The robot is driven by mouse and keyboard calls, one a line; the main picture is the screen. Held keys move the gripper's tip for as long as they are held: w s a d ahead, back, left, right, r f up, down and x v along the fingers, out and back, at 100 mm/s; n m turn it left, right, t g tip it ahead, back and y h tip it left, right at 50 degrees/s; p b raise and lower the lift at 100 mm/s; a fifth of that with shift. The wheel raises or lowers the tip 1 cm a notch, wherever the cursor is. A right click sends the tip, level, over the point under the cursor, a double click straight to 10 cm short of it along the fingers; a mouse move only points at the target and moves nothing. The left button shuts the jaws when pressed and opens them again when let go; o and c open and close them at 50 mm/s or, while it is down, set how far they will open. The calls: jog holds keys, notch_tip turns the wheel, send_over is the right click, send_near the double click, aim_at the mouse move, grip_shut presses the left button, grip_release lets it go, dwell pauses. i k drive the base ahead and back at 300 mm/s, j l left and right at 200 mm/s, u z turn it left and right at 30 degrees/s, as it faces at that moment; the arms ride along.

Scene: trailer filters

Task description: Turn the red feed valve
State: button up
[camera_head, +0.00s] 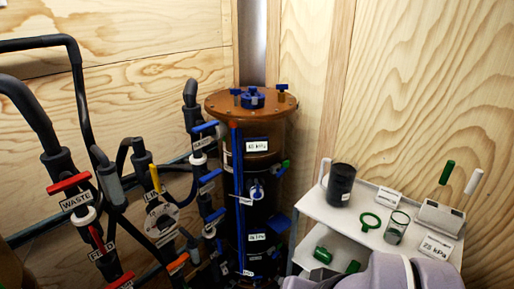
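A red valve handle (96,239) sits on a dark pipe at the lower left. It lies roughly along the pipe, and a small white label beside it seems to begin with F but is hard to read. Another red handle (69,182) lies across the pipe just above, over a label reading WASTE (76,201). An orange-red handle (177,263) is lower and further right. My gripper is not visible. A pale grey-lilac rounded part at the bottom right looks like my own arm, well to the right of the valves.
A dark filter column (252,185) with a brown lid (252,104) stands in the middle. Blue-handled valves line its left side. Dark hoses (76,95) arch around the left valves. A white shelf cart (318,209) with a black cup (340,184) and a glass stands right.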

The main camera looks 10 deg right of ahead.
aim_at(95, 237)
jog(key=u, duration=1.4)
